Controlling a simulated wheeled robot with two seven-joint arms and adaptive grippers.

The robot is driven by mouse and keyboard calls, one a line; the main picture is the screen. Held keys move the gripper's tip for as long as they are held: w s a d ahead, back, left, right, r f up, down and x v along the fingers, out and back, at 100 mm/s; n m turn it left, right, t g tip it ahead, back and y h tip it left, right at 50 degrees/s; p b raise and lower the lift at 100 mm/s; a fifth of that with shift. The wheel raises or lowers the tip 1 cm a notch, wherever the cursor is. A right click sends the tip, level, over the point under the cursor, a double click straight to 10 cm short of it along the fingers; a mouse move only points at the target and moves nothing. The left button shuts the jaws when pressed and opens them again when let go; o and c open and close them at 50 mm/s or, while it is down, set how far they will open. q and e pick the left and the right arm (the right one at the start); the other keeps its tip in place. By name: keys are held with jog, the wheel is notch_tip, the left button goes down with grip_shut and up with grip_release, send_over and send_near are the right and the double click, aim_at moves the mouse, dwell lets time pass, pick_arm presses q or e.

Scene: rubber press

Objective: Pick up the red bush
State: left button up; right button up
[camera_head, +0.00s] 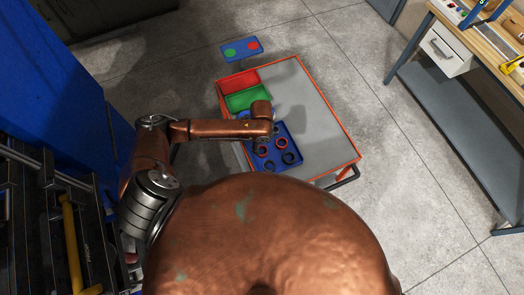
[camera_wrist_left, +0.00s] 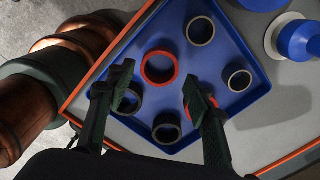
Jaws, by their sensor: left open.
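A red bush (camera_wrist_left: 160,66) lies in the blue tray (camera_wrist_left: 262,82), near the middle of the left wrist view. In that view it is just beyond the gap between the fingertips of my left gripper (camera_wrist_left: 160,88), which is open and empty. A second red bush (camera_wrist_left: 187,113) is mostly hidden behind the right-hand finger. In the head view two red bushes show in the tray (camera_head: 263,165), one of them (camera_head: 262,148) at left and the other (camera_head: 280,142) at right. My left arm hangs over the tray's far part. My right gripper is not in view.
Several dark bushes (camera_wrist_left: 200,31) share the tray. A red bin (camera_head: 238,80) and a green bin (camera_head: 246,98) stand beyond it on the grey table (camera_head: 310,110). The table's right part is clear. A blue-and-white object (camera_wrist_left: 298,38) stands beside the tray.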

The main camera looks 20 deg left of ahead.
pick_arm(q)
notch_tip(320, 180, down, 4)
jog(key=shift+f+p, duration=0.1)
jog(key=shift+p, duration=0.3)
jog(key=shift+c, duration=0.2)
jog(key=c, duration=0.7)
